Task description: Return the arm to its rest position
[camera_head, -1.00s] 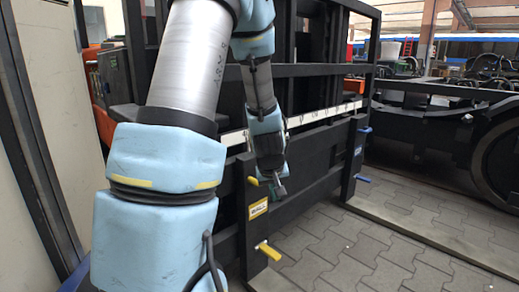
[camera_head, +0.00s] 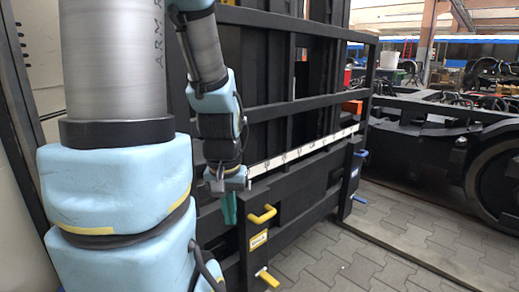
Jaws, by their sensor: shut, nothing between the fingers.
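My arm, grey with light blue padded covers, fills the left of the view and reaches up and over. Its end hangs down in front of the black frame. My gripper (camera_head: 229,210) points downward with narrow green fingers. They look shut, with nothing seen between them. The gripper is just left of the upper yellow handle (camera_head: 262,214) and appears apart from it.
A black metal frame (camera_head: 320,109) with a white marked strip (camera_head: 300,149) stands close behind my arm. A lower yellow handle (camera_head: 267,277) and blue handles (camera_head: 359,199) stick out of it. A bogie (camera_head: 450,125) stands at right. Paved floor (camera_head: 400,225) is clear between.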

